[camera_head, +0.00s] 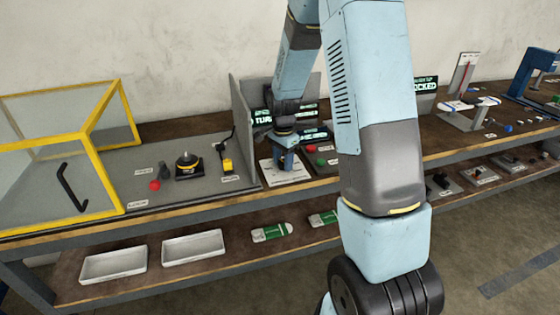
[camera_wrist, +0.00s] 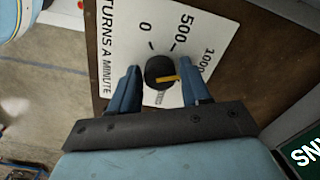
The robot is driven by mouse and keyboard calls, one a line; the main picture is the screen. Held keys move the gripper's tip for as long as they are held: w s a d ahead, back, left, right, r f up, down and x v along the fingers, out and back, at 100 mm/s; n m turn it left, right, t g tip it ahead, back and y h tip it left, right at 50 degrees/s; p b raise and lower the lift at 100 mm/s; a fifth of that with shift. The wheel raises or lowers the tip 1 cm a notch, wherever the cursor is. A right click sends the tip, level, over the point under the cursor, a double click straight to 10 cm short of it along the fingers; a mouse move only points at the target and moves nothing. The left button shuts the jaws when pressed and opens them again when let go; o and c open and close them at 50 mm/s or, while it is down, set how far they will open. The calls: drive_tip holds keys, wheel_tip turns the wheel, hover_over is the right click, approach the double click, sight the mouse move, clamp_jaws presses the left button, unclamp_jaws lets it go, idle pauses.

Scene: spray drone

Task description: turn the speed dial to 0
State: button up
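The speed dial is a round black knob (camera_wrist: 158,68) with a yellow pointer, on a white plate (camera_wrist: 118,22) lettered "TURNS A MINUTE" with marks 0, 500 and 1000. In the wrist view the pointer points right, away from the 0 mark and toward the 1000 side. My gripper (camera_wrist: 160,74) has one blue finger on each side of the knob. The fingers are apart, with narrow gaps seeming to show beside the knob; contact is unclear. In the head view my gripper (camera_head: 287,156) points down over the white plate (camera_head: 271,178), hiding the knob.
Dark screens with green text (camera_head: 310,110) stand behind the plate. A grey partition (camera_head: 246,140) rises left of it. Red and green buttons (camera_head: 322,161) sit close on the right. A yellow-framed clear box (camera_head: 90,150) stands far left. White trays (camera_head: 193,247) lie on the lower shelf.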

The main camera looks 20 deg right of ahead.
drive_tip(key=c, duration=0.7)
drive_tip(key=shift+a, duration=0.3)
drive_tip(key=shift+d, duration=0.2)
drive_tip(key=shift+r, duration=0.1)
